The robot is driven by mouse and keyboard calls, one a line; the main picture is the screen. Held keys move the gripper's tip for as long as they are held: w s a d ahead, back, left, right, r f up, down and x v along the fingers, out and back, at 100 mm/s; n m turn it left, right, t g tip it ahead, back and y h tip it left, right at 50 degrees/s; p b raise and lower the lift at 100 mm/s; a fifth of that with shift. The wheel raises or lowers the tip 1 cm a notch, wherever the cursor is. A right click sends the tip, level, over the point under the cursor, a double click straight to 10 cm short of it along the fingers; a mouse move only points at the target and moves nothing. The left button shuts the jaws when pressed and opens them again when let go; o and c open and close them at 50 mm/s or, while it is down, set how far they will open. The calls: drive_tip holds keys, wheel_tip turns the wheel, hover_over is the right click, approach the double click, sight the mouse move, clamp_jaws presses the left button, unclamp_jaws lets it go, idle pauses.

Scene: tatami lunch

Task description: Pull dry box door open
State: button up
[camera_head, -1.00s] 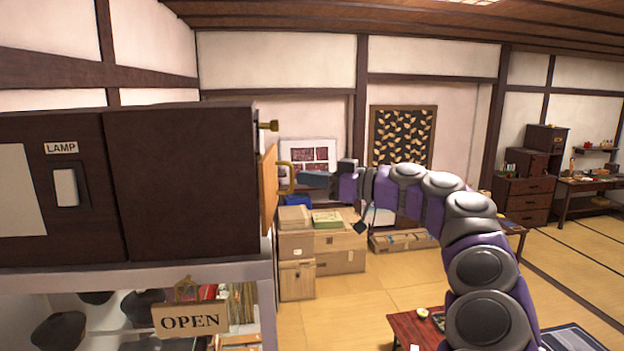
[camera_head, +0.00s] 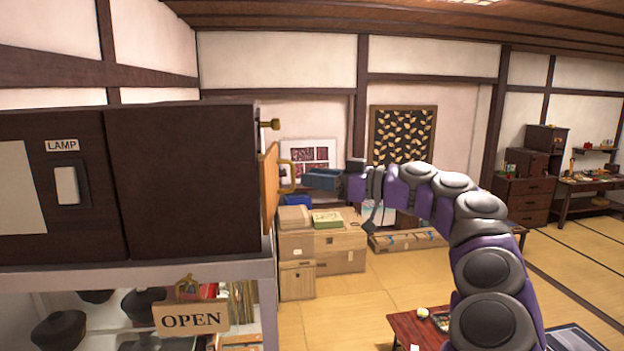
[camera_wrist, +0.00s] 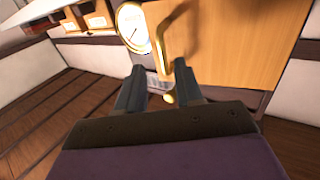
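The dry box (camera_head: 185,185) is a dark brown box at the left of the head view. Its door (camera_head: 268,190) is an orange wooden panel seen nearly edge-on at the box's right side; it looks shut. A brass handle (camera_head: 289,177) sticks out to the right from the door. In the wrist view the wooden door (camera_wrist: 240,50) fills the upper right, with the curved handle (camera_wrist: 163,40) ahead of the fingertips. My gripper (camera_head: 307,179) is just right of the handle. In the wrist view its two fingers (camera_wrist: 159,70) are apart and empty. Contact with the handle cannot be told.
A brass knob (camera_head: 270,125) sits above the door. A round white gauge (camera_wrist: 132,28) is left of the handle. Below the box is a shelf with an OPEN sign (camera_head: 190,317). Cardboard boxes (camera_head: 340,260) stand on the floor behind. The floor to the right is largely free.

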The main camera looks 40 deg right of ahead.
drive_tip(key=v, duration=1.6)
drive_tip(key=shift+f, duration=0.15)
drive_tip(key=shift+w, duration=0.15)
